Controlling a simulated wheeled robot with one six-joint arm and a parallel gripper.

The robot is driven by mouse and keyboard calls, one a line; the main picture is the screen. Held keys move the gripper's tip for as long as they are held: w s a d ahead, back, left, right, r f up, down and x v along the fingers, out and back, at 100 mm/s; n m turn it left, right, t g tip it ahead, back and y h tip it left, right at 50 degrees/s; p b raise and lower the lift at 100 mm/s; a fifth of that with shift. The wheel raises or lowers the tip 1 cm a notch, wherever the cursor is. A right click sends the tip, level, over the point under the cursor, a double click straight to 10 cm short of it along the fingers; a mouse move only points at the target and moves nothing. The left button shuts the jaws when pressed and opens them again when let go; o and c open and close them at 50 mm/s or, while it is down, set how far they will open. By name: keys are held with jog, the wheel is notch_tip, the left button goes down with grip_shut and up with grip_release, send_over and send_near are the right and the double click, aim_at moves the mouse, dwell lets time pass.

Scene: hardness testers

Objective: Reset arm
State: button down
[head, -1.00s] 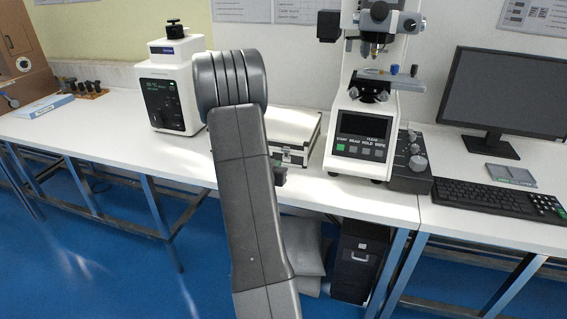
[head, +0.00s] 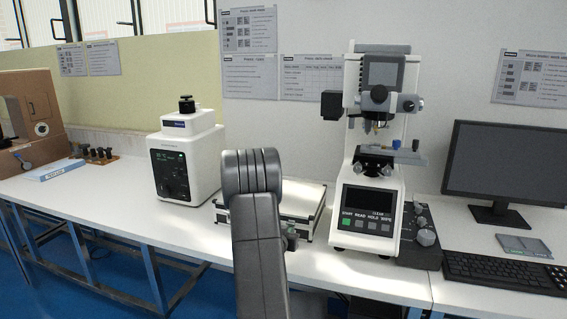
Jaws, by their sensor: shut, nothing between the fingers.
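My arm (head: 258,235) rises from the bottom of the head view to a rounded grey joint at about table height. It stands in front of the white bench and covers part of a flat silver-edged case (head: 300,198). My gripper cannot be made out; it is hidden behind the arm or out of frame. A small dark part shows just right of the arm, and I cannot tell what it belongs to.
A white tester with a black knob (head: 185,160) stands left of the arm. A taller hardness tester (head: 372,200) stands right, beside a control box (head: 421,240), monitor (head: 505,165) and keyboard (head: 500,277). The bench (head: 110,215) is clear at front left.

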dwell(0.3)
jog(key=v, duration=0.8)
jog(key=shift+s+a, duration=0.1)
jog(key=x, duration=0.8)
jog(key=f+b, duration=0.4)
jog(key=f, duration=0.1)
jog(key=shift+s+f, duration=0.15)
jog(key=shift+s, duration=0.2)
jog(key=s+a+r, duration=0.1)
jog(key=s, duration=0.1)
jog(key=s+r+p, duration=0.1)
jog(key=s+r, duration=0.1)
jog(key=s, duration=0.1)
jog(key=s+a+r+p, duration=0.1)
jog(key=s+r, duration=0.1)
jog(key=shift+s+a, duration=0.35)
jog(key=shift+s, duration=0.05)
jog(key=shift+s+d+f, duration=0.1)
